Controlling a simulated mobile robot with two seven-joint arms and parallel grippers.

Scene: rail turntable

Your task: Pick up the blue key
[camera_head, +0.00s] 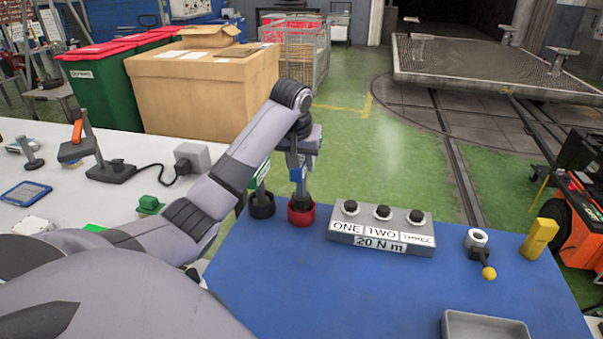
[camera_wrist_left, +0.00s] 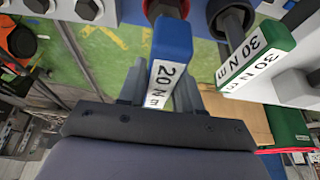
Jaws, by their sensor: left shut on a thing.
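The blue key (camera_head: 298,173) stands upright at the back left of the blue worktop, its lower end at a red ring-shaped holder (camera_head: 301,216). In the left wrist view the blue key (camera_wrist_left: 173,42) bears the label "20 N m". My left gripper (camera_wrist_left: 160,90) is shut on the blue key from above, with a finger on either side of it. In the head view my left gripper (camera_head: 299,152) is partly hidden by its own wrist. I cannot tell whether the key is lifted at all. My right gripper is not in view.
A green key (camera_wrist_left: 260,50) marked "30 N m" stands close beside, in a black holder (camera_head: 262,206). A grey block (camera_head: 382,232) with several black bolts, a metal fitting with a yellow knob (camera_head: 488,273), a yellow block (camera_head: 539,238) and a grey tray (camera_head: 485,325) lie right. The middle worktop is clear.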

